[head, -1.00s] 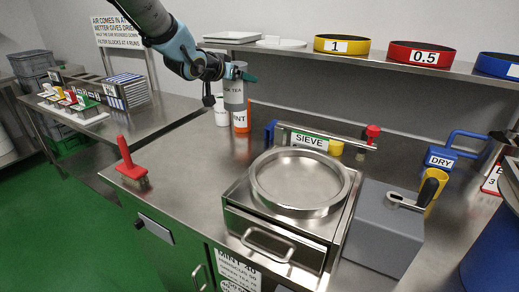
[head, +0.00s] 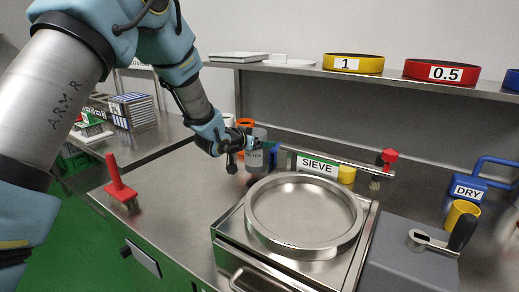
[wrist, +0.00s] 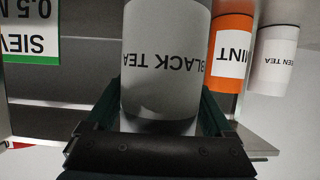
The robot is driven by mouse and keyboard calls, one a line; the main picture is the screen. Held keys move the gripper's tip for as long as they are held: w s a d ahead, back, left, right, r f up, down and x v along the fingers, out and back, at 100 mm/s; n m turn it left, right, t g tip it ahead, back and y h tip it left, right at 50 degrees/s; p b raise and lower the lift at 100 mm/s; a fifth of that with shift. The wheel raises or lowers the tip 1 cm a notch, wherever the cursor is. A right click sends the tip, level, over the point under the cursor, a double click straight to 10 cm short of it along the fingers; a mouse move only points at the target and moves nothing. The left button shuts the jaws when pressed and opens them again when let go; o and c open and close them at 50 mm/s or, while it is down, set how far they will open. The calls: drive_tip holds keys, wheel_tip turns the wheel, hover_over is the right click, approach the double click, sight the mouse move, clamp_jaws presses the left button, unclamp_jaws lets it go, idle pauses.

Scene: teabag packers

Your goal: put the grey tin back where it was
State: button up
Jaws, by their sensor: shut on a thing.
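The grey tin (head: 256,160), labelled BLACK TEA, is between the fingers of my gripper (head: 264,147), low over the steel bench behind the sieve. In the wrist view the tin (wrist: 160,40) fills the middle, with a dark finger of my gripper (wrist: 160,108) on each side; the gripper is shut on it. An orange tin (head: 244,122) labelled MINT and a white tin (head: 228,120) stand close by; the wrist view shows them beside the grey tin, the orange one (wrist: 231,55) nearer and the white one (wrist: 273,60) farther. Whether the grey tin's base touches the bench cannot be told.
The round steel sieve (head: 303,250) stands in front of the tin, with its SIEVE sign (head: 317,166) behind it. A red-handled brush (head: 120,185) is on the bench at left. A shelf (head: 300,68) with coloured rings runs above. The bench between brush and sieve is clear.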

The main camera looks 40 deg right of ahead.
drive_tip(key=shift+f, duration=1.35)
drive_tip(key=o, duration=1.1)
drive_tip(key=shift+f, duration=0.1)
drive_tip(key=shift+o, duration=0.2)
drive_tip(key=shift+r, duration=0.2)
drive_tip(key=b+v, duration=0.2)
drive_tip(key=v, duration=1)
